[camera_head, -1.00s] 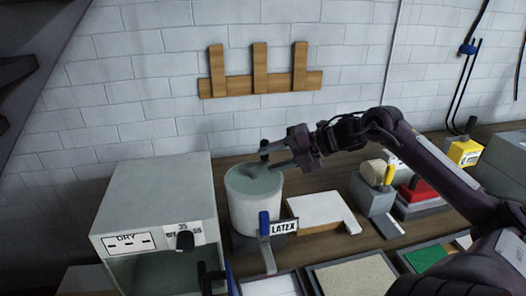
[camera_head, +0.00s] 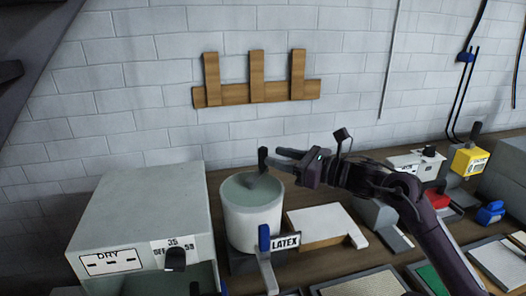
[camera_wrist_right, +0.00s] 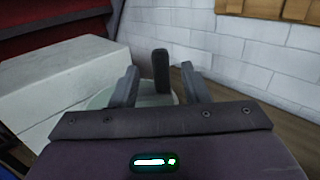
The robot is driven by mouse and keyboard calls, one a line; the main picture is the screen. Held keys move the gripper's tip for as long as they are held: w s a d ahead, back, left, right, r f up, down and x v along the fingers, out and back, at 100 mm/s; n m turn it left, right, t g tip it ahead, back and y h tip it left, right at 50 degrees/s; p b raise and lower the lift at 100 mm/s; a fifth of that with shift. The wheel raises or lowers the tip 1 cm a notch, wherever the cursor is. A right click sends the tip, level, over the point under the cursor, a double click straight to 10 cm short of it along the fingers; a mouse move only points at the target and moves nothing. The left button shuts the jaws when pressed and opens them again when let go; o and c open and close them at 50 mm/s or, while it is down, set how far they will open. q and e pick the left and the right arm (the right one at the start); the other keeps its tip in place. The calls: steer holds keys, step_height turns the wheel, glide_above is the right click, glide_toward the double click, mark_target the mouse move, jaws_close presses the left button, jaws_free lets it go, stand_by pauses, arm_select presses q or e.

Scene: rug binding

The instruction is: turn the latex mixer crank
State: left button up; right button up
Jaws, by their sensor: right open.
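The latex mixer is a pale round pot (camera_head: 252,215) with a grey-green top and a LATEX label (camera_head: 286,241) at its front. The crank's dark upright knob (camera_head: 262,159) stands above the pot's top. My right gripper (camera_head: 277,160) reaches in from the right at knob height, its fingers open and pointing left toward the knob. In the right wrist view the knob (camera_wrist_right: 161,70) shows between the two spread fingers, with visible gaps on both sides. Whether it is fully within their reach is unclear. My left gripper is not seen.
A grey DRY box (camera_head: 140,220) stands left of the pot. A blue-handled metal lever (camera_head: 265,258) is at the pot's front. A white slab (camera_head: 318,222) lies to its right, under my arm. A wooden rack (camera_head: 256,90) hangs on the wall.

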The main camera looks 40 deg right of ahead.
mark_target(267, 154)
steer(key=shift+p+x, duration=0.65)
steer(key=shift+x, duration=1.95)
jaws_close()
steer(key=shift+f, duration=0.1)
